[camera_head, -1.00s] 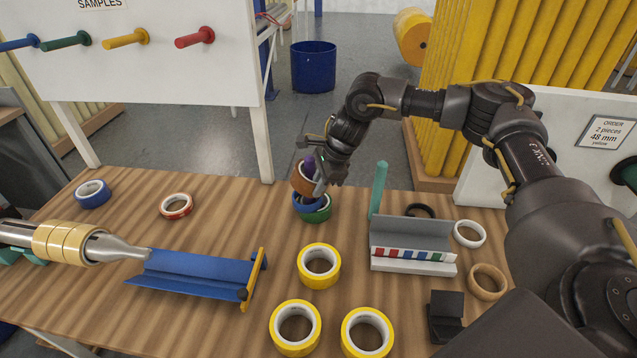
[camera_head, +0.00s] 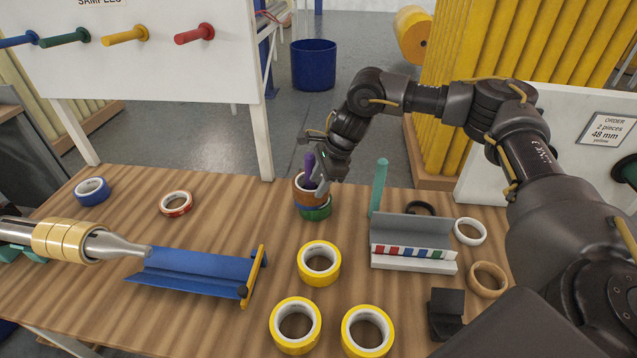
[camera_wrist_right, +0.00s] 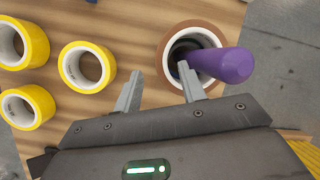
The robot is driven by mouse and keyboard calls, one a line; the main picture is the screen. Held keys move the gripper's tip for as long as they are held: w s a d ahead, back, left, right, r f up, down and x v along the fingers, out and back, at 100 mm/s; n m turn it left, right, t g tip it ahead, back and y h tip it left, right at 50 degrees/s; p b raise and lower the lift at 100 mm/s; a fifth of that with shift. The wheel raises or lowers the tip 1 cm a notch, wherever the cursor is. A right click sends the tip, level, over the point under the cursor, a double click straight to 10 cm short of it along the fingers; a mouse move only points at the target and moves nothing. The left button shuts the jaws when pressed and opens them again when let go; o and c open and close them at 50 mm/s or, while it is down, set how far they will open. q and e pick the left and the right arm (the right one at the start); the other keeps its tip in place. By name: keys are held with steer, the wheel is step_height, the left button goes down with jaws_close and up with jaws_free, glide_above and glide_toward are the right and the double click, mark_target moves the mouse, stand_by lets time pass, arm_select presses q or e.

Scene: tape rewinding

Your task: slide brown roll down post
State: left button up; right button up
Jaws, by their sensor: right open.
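The brown roll (camera_head: 308,196) is around the purple post (camera_head: 309,163) and lies about level on top of a blue roll (camera_head: 312,207) and a green roll (camera_head: 319,214). In the right wrist view the brown roll (camera_wrist_right: 164,50) shows its white core, with the purple post (camera_wrist_right: 222,65) rising through the hole. My right gripper (camera_head: 317,186) is open at the roll's near right side. In the right wrist view its fingertips (camera_wrist_right: 160,80) are apart, one over the roll's hole and one outside its rim. My left gripper is not in view.
Yellow rolls (camera_head: 319,264) lie in front of the post. A grey tray (camera_head: 412,238) and a teal post (camera_head: 378,186) stand to the right. A blue trough (camera_head: 195,270) and a silver spindle with tan rolls (camera_head: 68,241) are at left.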

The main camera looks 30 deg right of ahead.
steer(key=b+v, duration=0.1)
steer(key=v, duration=0.9)
steer(key=shift+b, duration=0.35)
steer(key=shift+r, duration=0.15)
stand_by(0.4)
